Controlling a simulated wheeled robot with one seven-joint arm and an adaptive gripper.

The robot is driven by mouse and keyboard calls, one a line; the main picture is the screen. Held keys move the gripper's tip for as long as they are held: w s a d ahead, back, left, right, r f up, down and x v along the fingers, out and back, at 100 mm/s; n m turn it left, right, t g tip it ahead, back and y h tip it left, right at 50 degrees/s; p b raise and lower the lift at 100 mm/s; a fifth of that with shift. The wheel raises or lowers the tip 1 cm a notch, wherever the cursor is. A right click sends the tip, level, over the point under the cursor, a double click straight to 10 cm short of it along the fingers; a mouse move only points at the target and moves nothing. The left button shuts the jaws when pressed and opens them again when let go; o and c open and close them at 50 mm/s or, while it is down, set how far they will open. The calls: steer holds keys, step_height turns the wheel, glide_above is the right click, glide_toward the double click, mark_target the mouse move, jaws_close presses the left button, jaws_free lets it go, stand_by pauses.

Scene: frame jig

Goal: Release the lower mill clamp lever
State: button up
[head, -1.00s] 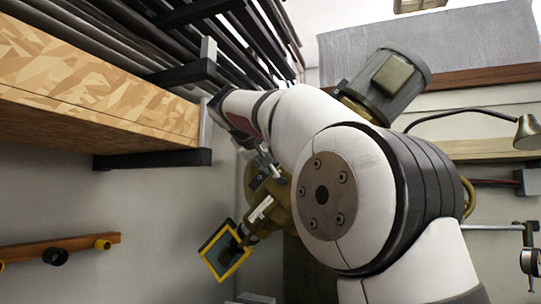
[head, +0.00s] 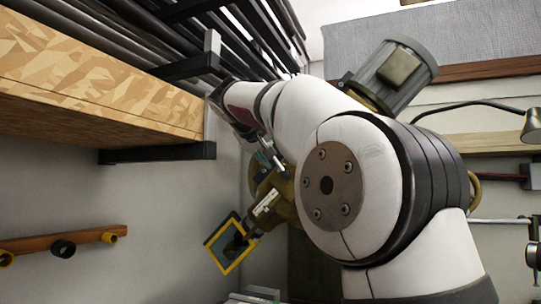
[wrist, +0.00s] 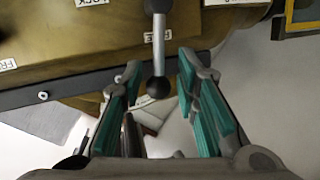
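The clamp lever (wrist: 158,45) is a thin silver rod with a dark hub at its top and a black ball knob (wrist: 158,87) at its lower end. It hangs in front of a brown-olive machine body (wrist: 90,40) with white labels, one reading LOCK. My gripper (wrist: 158,72) is open, its teal-padded fingers on either side of the knob. I see gaps on both sides and no clear contact. In the head view, the olive machine (head: 284,200) is partly hidden behind my arm; I cannot make out the lever or my fingertips there.
A yellow-framed screen (head: 231,244) sticks out from the machine; its corner shows in the wrist view. A wood-chip board shelf (head: 100,95) on a black bracket (head: 160,153) is to the left, with dark bars above. A grey motor (head: 390,78) stands behind my arm.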

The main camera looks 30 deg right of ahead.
steer(key=v, duration=1.1)
steer(key=shift+s+a, duration=0.15)
steer(key=shift+s, duration=0.05)
steer(key=s+a+f+g+y, duration=0.1)
steer(key=s+a+f+y, duration=0.2)
steer(key=s+f, duration=0.7)
steer(key=s+a+f+n+g+y, duration=0.1)
steer(key=s+a+f+y, duration=0.2)
steer(key=s+f, duration=0.6)
steer(key=s+a+f+n+g+y, duration=0.1)
steer(key=s+f, duration=0.9)
steer(key=f, duration=1.2)
steer(key=a+g+y, duration=0.1)
steer(key=a+y, duration=0.1)
steer(key=y, duration=0.1)
steer(key=shift+s+f+y, duration=0.3)
steer(key=shift+f+y, duration=0.05)
steer(key=shift+y, duration=0.05)
steer(key=shift+a, duration=0.1)
